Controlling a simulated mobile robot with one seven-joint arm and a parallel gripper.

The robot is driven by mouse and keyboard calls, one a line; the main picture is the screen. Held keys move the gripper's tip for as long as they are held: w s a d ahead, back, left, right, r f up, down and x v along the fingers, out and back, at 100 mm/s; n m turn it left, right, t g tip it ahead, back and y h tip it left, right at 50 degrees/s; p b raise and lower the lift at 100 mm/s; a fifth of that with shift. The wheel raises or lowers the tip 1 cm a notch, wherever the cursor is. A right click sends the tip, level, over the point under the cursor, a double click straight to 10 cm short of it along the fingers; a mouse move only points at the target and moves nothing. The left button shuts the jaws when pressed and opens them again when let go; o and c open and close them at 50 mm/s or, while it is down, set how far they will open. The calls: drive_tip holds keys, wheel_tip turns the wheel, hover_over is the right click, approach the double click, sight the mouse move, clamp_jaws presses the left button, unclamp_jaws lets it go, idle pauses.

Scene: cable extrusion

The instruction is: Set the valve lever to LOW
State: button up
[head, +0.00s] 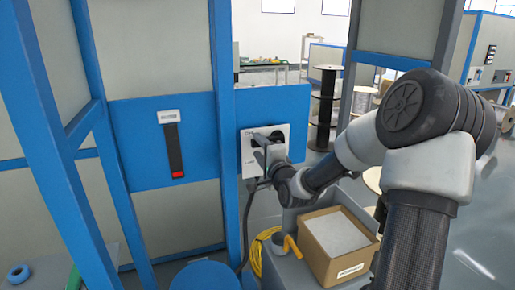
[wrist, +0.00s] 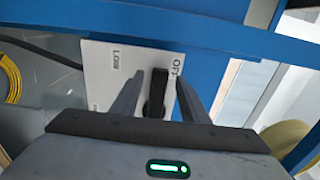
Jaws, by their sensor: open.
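The valve lever (wrist: 157,90) is a black handle on a white label plate (wrist: 105,75) in the wrist view. Its upper end is close to the OFF label. The Low label is further left on the plate. My gripper (wrist: 160,97) is open, with one finger on each side of the lever; I cannot tell if either finger touches it. In the head view my gripper (head: 262,150) is in front of the white plate (head: 247,160) on the blue panel and hides part of the lever.
A black strip with a red end (head: 175,150) hangs on the blue panel to the left. A cardboard box (head: 338,240) stands below my arm, with a yellow cable coil (head: 262,250) beside it. A blue beam (wrist: 200,35) crosses above the plate in the wrist view.

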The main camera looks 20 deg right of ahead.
drive_tip(key=shift+w, duration=0.9)
drive_tip(key=shift+c, duration=0.5)
clamp_jaws()
